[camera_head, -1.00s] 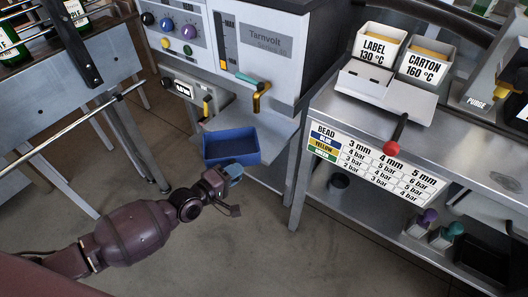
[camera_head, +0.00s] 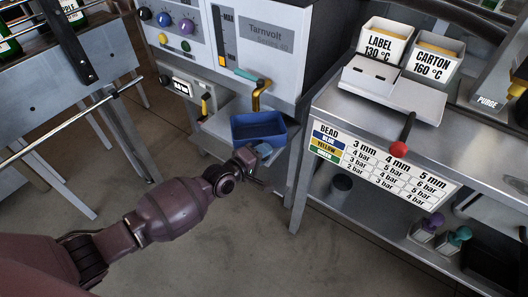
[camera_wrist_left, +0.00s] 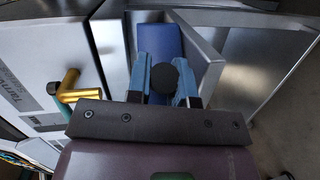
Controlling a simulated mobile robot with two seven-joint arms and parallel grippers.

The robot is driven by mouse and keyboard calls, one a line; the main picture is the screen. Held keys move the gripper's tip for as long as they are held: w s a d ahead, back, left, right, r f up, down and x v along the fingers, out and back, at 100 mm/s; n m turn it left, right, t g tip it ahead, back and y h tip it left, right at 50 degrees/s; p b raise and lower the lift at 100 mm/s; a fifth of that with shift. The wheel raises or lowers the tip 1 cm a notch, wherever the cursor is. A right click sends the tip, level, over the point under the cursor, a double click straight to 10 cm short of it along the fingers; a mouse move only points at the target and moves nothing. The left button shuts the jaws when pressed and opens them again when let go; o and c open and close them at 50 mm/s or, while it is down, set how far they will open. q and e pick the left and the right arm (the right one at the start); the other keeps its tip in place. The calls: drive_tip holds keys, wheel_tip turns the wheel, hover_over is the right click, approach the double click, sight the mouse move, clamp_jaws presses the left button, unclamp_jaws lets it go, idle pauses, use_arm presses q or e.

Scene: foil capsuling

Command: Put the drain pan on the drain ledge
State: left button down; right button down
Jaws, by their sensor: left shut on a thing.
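The drain pan (camera_head: 259,128) is a blue open tray, in the head view below the brass tap of the white machine. My left gripper (camera_head: 262,150) is shut on its near side and holds it about level. In the left wrist view the gripper's blue fingers (camera_wrist_left: 163,85) flank a dark round part, with the blue pan (camera_wrist_left: 160,42) beyond them. The drain ledge (camera_head: 216,127) is the grey metal shelf under the machine. The pan overlaps its right part in the picture; I cannot tell whether they touch. My right gripper is not in view.
The brass tap (camera_head: 258,95) hangs over the ledge area. A steel bench (camera_head: 330,98) with a red-knobbed lever (camera_head: 407,132) stands to the right. A metal table (camera_head: 50,95) with a rail is at left. Open floor lies between them.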

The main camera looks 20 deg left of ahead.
use_arm(q)
drive_tip(key=shift+r, duration=0.2)
drive_tip(key=shift+f, duration=0.25)
drive_tip(key=c, duration=1)
unclamp_jaws()
drive_tip(key=shift+a+r, duration=0.1)
drive_tip(key=shift+r, duration=0.2)
drive_tip(key=s+a+f+m+g+y, duration=0.1)
drive_tip(key=s+a+m, duration=0.3)
drive_tip(key=s, duration=0.8)
drive_tip(key=s+a+m+g+y+p, duration=0.1)
drive_tip(key=s+a+m+y, duration=0.3)
drive_tip(key=s, duration=0.8)
drive_tip(key=s+a+f+m+g+y+p, duration=0.1)
drive_tip(key=s+a+m+y, duration=0.2)
drive_tip(key=s, duration=0.9)
drive_tip(key=shift+s+a+f+m+g, duration=0.15)
drive_tip(key=shift+a+m, duration=0.15)
drive_tip(key=shift+a, duration=0.05)
drive_tip(key=shift+s+a+f+m+g, duration=0.15)
drive_tip(key=shift+a+m, duration=0.15)
drive_tip(key=shift+a, duration=0.05)
